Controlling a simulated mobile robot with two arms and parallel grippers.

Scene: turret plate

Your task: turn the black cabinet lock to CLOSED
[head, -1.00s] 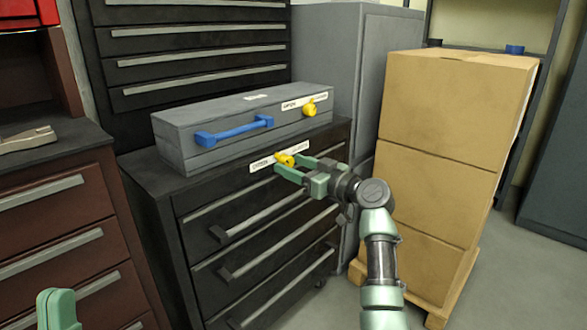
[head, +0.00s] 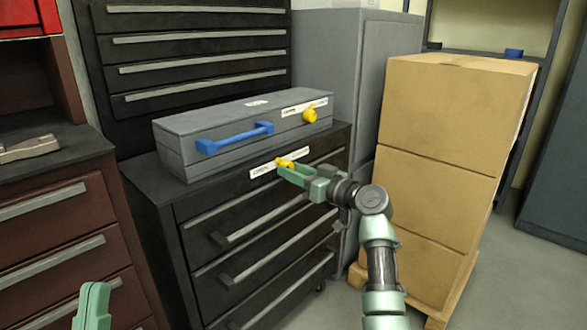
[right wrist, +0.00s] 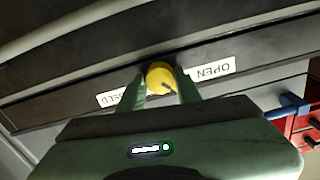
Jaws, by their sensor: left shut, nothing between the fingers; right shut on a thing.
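The black cabinet (head: 155,205) has a yellow lock knob (head: 284,163) on its top front strip, between white labels. In the right wrist view, the knob (right wrist: 160,77) carries a dark pointer mark towards the lower right. The upside-down OPEN label (right wrist: 212,70) is on the right and the partly hidden CLOSED label (right wrist: 110,98) on the left. My right gripper (head: 284,169) is shut on the knob, one finger on each side, as its fingers (right wrist: 160,85) show. My left gripper (head: 92,290) is shut and empty at the lower left, away from the cabinet.
A grey case (head: 235,135) with a blue handle (head: 235,138) and its own yellow knob (head: 309,115) stands on the cabinet, just above the lock. Stacked cardboard boxes (head: 440,150) on a pallet stand close right of my right arm. Brown drawers (head: 50,220) are at left.

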